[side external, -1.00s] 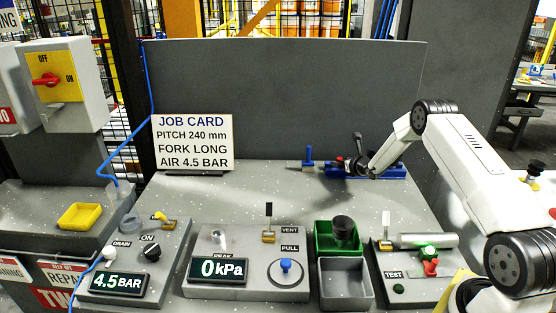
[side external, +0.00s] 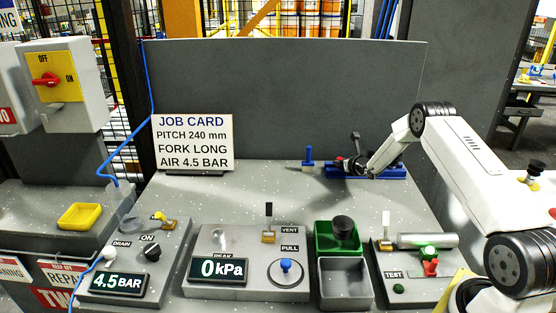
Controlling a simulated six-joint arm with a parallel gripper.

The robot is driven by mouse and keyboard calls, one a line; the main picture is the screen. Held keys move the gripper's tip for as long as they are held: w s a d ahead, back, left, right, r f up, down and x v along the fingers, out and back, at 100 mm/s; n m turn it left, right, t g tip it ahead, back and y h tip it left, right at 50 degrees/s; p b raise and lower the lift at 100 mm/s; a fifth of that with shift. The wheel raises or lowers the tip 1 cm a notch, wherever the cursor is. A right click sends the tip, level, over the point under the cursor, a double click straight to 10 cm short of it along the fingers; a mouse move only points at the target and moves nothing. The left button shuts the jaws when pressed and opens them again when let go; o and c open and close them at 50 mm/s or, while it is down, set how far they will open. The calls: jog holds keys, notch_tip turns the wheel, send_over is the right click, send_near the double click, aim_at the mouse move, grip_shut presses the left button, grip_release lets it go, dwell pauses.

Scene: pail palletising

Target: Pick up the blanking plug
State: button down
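No part is labelled as the blanking plug, so I cannot tell for certain which it is. A small blue upright peg with a wide foot (side external: 308,156) stands at the back of the bench. A blue knob (side external: 286,266) sits in the round PULL fixture, and a black round-topped piece (side external: 343,226) stands in the green bin. My gripper (side external: 341,163) is low at the back, pointing left, just right of the blue peg and apart from it. It is dark and small in view; its finger opening and anything between the fingers cannot be made out.
A blue rack (side external: 392,173) lies beneath and behind my wrist. The green bin (side external: 322,243) and a grey bin (side external: 345,291) stand at the front, between the gauge panel (side external: 205,240) and the TEST panel (side external: 385,262). The job card (side external: 192,142) stands at the back left. The middle bench is clear.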

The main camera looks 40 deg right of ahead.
jog(key=shift+r, duration=0.15)
jog(key=shift+r, duration=0.85)
jog(key=s+a+r, duration=0.6)
jog(key=s+r, duration=0.5)
jog(key=s, duration=0.1)
jog(key=shift+s+a, duration=0.15)
jog(key=shift+a, duration=0.25)
